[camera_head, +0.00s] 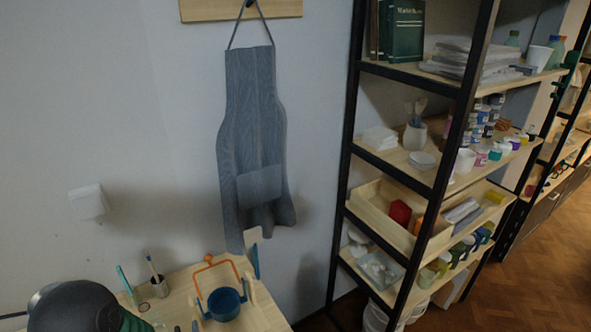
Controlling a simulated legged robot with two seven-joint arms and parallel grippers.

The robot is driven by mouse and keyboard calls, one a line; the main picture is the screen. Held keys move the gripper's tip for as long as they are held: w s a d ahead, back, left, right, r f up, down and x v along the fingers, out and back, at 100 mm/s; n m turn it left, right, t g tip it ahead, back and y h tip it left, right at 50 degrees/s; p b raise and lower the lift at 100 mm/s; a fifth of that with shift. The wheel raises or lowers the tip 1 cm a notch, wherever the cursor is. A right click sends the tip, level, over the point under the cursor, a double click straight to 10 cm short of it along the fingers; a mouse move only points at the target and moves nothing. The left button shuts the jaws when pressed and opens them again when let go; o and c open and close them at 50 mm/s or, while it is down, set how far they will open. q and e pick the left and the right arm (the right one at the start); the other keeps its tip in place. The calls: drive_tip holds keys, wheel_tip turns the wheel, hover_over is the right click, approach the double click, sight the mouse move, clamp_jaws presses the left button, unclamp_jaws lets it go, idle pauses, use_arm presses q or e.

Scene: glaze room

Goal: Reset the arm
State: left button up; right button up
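My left arm and gripper (82,306) show as a large dark rounded shape at the bottom left corner, with a ribbed green edge on its right side. It is left of the small wooden table and close to the camera. The fingertips cannot be made out, so I cannot tell whether the gripper is open or shut, or whether it holds anything. My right arm and gripper are not in view.
The wooden table (262,312) holds a blue pot (224,304) with an orange handle and a pen cup (160,287). A grey apron (252,130) hangs on the wall. A loaded black-framed shelf (342,165) stands right. Wooden floor (535,270) lies clear at far right.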

use_arm(q)
drive_tip(key=s+d+f+m+g+h+b, duration=0.1)
drive_tip(key=s+d+m+g+h, duration=0.25)
drive_tip(key=d, duration=0.35)
drive_tip(key=s+r+m+g+h, duration=0.1)
drive_tip(key=s+g, duration=0.5)
drive_tip(key=s, duration=0.5)
drive_tip(key=shift+s+d+r+b, duration=0.25)
drive_tip(key=shift+d+r+b, duration=0.1)
drive_tip(key=shift+b, duration=0.1)
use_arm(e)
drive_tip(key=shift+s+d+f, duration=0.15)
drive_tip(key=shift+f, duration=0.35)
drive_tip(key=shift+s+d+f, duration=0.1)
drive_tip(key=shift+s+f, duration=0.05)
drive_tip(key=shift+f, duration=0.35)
use_arm(q)
drive_tip(key=shift+w+d+g, duration=0.1)
drive_tip(key=shift+w+g, duration=0.05)
drive_tip(key=shift+g, duration=0.1)
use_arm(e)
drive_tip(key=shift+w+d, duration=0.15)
